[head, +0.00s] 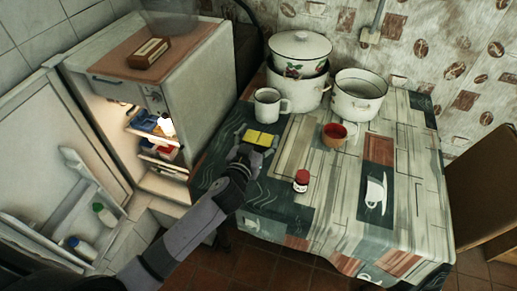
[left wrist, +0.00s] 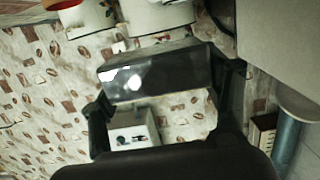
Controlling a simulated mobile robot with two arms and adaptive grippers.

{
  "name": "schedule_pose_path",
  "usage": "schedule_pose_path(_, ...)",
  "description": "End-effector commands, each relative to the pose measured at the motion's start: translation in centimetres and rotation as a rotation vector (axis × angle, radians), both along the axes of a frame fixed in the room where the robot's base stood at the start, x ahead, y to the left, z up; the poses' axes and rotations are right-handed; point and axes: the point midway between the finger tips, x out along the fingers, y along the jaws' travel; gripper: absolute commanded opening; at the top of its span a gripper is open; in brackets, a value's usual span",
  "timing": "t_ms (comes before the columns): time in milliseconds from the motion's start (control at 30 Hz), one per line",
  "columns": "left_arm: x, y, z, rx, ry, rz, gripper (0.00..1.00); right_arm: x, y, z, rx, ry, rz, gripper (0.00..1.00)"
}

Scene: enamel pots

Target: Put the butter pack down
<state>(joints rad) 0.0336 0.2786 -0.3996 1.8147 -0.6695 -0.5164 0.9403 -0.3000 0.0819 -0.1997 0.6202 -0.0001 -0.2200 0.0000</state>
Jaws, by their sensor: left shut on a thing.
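The yellow butter pack (head: 261,139) is at the left part of the table, in front of the white mug. My left gripper (head: 252,151) is shut on the pack from its near side. In the left wrist view the pack (left wrist: 155,73) shows dark and shaded, with a bright glare, between the two fingers (left wrist: 165,88). I cannot tell whether the pack touches the tablecloth or is a little above it. My right gripper is in neither view.
The table (head: 330,205) holds a white mug (head: 267,104), a lidded pot (head: 299,52), an open pot (head: 359,95), an orange-red cup (head: 334,134) and a small red jar (head: 301,181). The fridge (head: 200,85) stands open at left. The table's front right is clear.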

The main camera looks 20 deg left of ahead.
Motion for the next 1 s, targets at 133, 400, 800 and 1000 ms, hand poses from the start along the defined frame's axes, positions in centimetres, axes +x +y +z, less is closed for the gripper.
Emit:
schedule_pose_path(133,0.0,0.0,2.5,0.0,-0.003,0.0,0.31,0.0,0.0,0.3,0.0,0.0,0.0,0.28)
schedule_pose_path(400,-0.2,0.0,3.8,0.0,-0.001,-0.001,0.31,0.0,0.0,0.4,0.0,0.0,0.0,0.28)
schedule_pose_path(800,-9.4,1.1,7.8,0.001,-0.002,0.022,0.31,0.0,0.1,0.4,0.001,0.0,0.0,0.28)
schedule_pose_path(1000,-13.0,1.8,10.0,0.001,-0.001,0.032,0.31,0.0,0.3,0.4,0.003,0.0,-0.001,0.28)
